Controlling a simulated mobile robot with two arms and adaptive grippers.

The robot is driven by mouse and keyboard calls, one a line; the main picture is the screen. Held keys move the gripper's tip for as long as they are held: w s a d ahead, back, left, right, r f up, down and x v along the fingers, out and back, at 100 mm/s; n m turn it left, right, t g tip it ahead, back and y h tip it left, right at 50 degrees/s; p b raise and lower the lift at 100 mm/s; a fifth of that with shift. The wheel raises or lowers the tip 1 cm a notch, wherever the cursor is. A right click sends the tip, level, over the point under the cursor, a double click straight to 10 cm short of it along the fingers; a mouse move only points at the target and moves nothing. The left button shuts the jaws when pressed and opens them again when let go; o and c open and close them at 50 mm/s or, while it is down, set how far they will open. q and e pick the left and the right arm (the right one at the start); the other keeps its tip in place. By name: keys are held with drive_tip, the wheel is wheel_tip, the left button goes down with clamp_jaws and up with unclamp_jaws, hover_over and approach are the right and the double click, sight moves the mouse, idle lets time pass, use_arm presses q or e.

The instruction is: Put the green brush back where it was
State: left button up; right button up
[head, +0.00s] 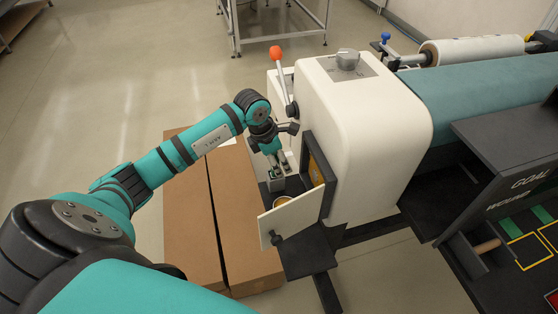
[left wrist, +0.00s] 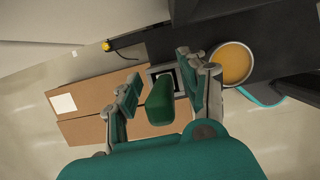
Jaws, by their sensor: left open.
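The green brush (left wrist: 160,103) shows in the left wrist view as a rounded dark green block between the two fingers of my left gripper (left wrist: 163,88). The fingers are open, with a gap to the brush on the left; contact on the right is hard to tell. Just beyond the brush is a small grey square frame (left wrist: 153,71) with a pale inside, on a dark shelf. In the head view my left gripper (head: 275,163) points down over this shelf, beside the white machine; the brush is mostly hidden there. My right gripper is not in view.
A round tin with yellow-orange contents (left wrist: 231,63) stands close right of the gripper in the wrist view. An open white door (head: 292,216) and the white machine housing (head: 375,130) are near. Cardboard boxes (head: 190,220) lie below. A dark board (head: 500,180) is at right.

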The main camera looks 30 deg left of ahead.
use_arm(q)
drive_tip(key=b+v, duration=0.2)
drive_tip(key=v, duration=1)
drive_tip(key=shift+b, duration=0.4)
